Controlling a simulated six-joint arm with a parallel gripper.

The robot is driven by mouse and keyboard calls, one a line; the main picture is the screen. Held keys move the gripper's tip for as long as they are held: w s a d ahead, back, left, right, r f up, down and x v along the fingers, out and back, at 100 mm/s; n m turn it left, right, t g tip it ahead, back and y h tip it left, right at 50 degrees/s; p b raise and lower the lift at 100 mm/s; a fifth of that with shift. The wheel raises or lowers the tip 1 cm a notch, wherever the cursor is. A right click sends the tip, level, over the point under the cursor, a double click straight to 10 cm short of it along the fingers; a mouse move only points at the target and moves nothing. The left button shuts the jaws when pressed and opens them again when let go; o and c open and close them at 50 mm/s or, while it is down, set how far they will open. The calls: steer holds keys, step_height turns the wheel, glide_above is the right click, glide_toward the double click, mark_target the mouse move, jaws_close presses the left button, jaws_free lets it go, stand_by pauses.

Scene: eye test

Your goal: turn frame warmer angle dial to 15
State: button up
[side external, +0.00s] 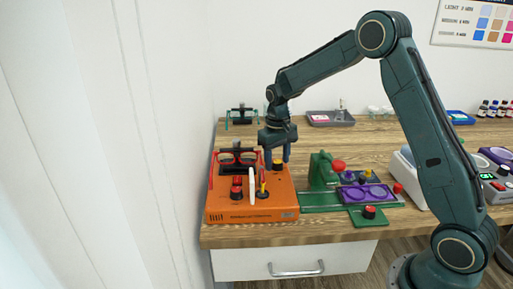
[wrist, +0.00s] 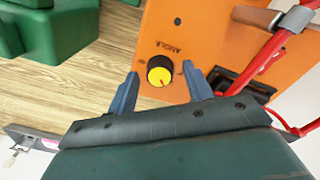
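The frame warmer (side external: 250,208) is an orange box at the table's front left; its orange top also shows in the wrist view (wrist: 210,35). Its angle dial (wrist: 160,72) is a black knob with a yellow cap, beside the printed word ANGLE. A small dark reddish mark shows on the cap; no scale numbers are readable. The dial also shows in the side view (side external: 278,166) at the box's back right. My gripper (wrist: 160,70) is open, its blue fingers on either side of the dial in the picture. Contact cannot be told. It also shows in the side view (side external: 277,159), pointing down.
Red glasses (side external: 238,157) on a black holder stand on the warmer, left of my gripper. A white upright piece (side external: 251,186) and other knobs stand toward its front. A green device (side external: 322,170) with purple glasses (side external: 366,193) stands to the right. A grey tray (side external: 330,119) lies behind.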

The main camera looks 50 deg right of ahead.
mark_target(276, 162)
steer(key=shift+r, duration=0.15)
step_height(276, 162, up, 14)
steer(key=shift+a+f, duration=0.2)
stand_by(0.5)
stand_by(0.4)
steer(key=s+a+r+t, duration=0.1)
steer(key=s+a+r, duration=0.1)
steer(key=s, duration=0.3)
steer(key=s+a+r+n+t, duration=0.1)
steer(key=s+a+r, duration=0.1)
steer(key=s+r, duration=0.15)
steer(key=s+a+r+t, duration=0.1)
steer(key=s+a+r, duration=0.1)
steer(key=s, duration=0.4)
steer(key=s+a+f+t, duration=0.1)
steer(key=s+a+f, duration=0.1)
steer(key=s, duration=0.5)
steer(key=s+a+f+n+t, duration=0.1)
steer(key=s+a+f, duration=0.1)
steer(key=s, duration=0.6)
steer(key=shift+s+n+t, duration=0.2)
steer(key=shift+n+t, duration=0.1)
